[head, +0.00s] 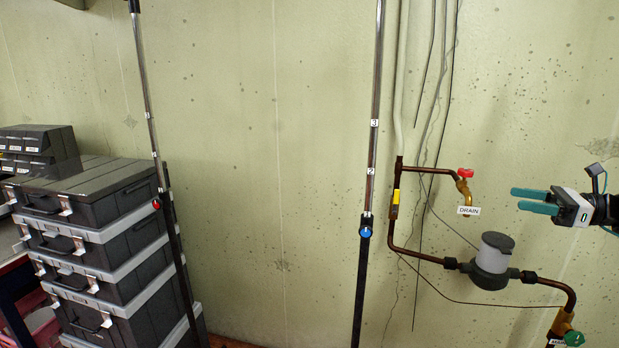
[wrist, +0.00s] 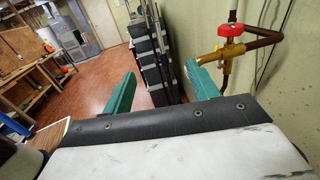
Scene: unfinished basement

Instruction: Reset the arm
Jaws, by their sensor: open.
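My gripper (head: 533,201) is at the right side of the head view, with its two teal fingers pointing left. It is open and nothing is between the fingers. It is just right of the brass drain tap (head: 464,189) with the red handle, apart from it in the picture. In the wrist view the spread fingers of my gripper (wrist: 160,92) show beyond the pale gripper body. The drain tap (wrist: 229,42) shows there behind and above the right finger. I cannot tell the exact gap between them.
A grey meter (head: 492,262) sits on the copper pipe below my gripper. A green-handled valve (head: 572,338) is at the lower right. Two upright poles (head: 369,170) (head: 155,150) and stacked dark cases (head: 105,260) stand left. Open red-brown floor (wrist: 85,92) shows in the wrist view.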

